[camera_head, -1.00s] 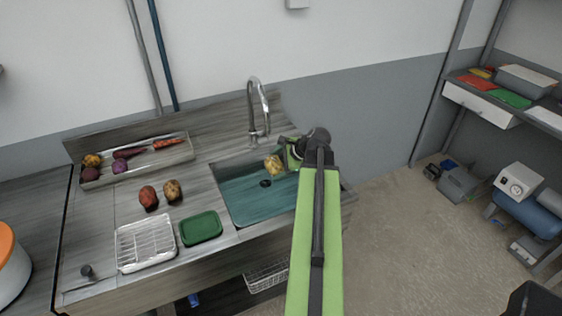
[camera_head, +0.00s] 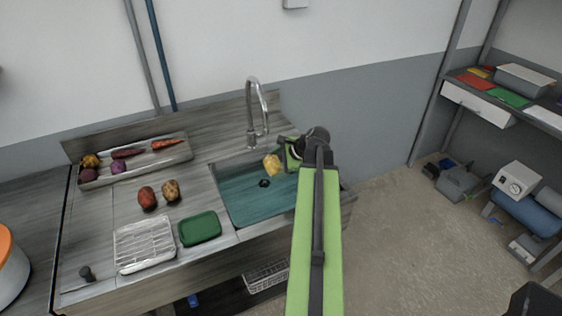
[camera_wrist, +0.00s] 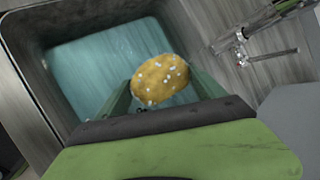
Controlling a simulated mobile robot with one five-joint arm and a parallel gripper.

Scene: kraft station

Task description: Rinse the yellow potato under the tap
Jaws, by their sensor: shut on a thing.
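The yellow potato (camera_head: 272,164) is held over the sink (camera_head: 240,203), near the tap's spout. In the wrist view the potato (camera_wrist: 160,79) is yellow with pale specks and sits between the fingertips. My gripper (camera_head: 281,158) is shut on it; both green fingers of the gripper (camera_wrist: 158,92) press at its sides. The tap (camera_head: 256,110) is a tall silver gooseneck behind the sink, and its spout ends just above and behind the potato. It also shows in the wrist view (camera_wrist: 240,48). I cannot tell whether water is running.
A tray (camera_head: 178,156) with several vegetables stands at the back left. A red potato (camera_head: 147,198) and a brown potato (camera_head: 170,190) lie left of the sink. The sink basin is otherwise clear.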

